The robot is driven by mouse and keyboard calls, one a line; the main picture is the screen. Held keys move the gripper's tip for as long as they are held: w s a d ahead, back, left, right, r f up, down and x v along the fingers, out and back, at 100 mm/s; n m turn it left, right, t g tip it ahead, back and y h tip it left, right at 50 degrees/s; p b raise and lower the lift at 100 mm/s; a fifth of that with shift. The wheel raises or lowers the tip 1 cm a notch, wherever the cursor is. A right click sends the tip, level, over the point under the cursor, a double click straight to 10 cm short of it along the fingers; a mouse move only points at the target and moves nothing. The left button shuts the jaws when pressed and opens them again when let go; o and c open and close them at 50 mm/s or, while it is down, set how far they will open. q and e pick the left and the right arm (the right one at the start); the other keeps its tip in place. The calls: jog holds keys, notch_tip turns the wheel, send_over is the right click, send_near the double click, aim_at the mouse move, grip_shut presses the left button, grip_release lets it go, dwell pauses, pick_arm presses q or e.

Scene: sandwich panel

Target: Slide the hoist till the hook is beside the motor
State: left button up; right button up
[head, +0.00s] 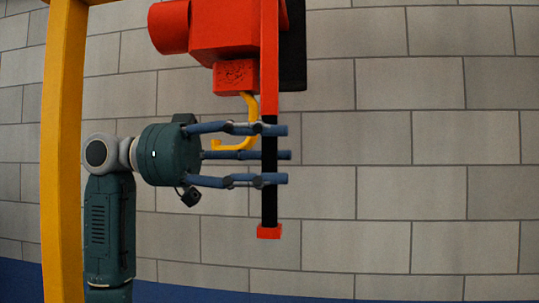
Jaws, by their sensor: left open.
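The red hoist (225,32) hangs at the top of the head view, cut off by the upper edge. Its yellow hook (250,105) hangs below it, partly covered by my fingers. A vertical handle bar with a black grip (270,207) runs down from the hoist's right side to a red end block (269,231). My left gripper (281,156) is open, its fingers pointing right and spread across the grip and the hook. I cannot tell whether they touch the bar. I make out no separate motor. My right gripper is not in view.
A yellow post (62,170) stands at the left, with a yellow beam at its top. A grey block wall (420,160) fills the background. No object shows in front of the wall to the right of the bar.

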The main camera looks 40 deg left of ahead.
pick_arm(q)
jog(key=v, duration=1.2)
jog(key=shift+w, duration=0.1)
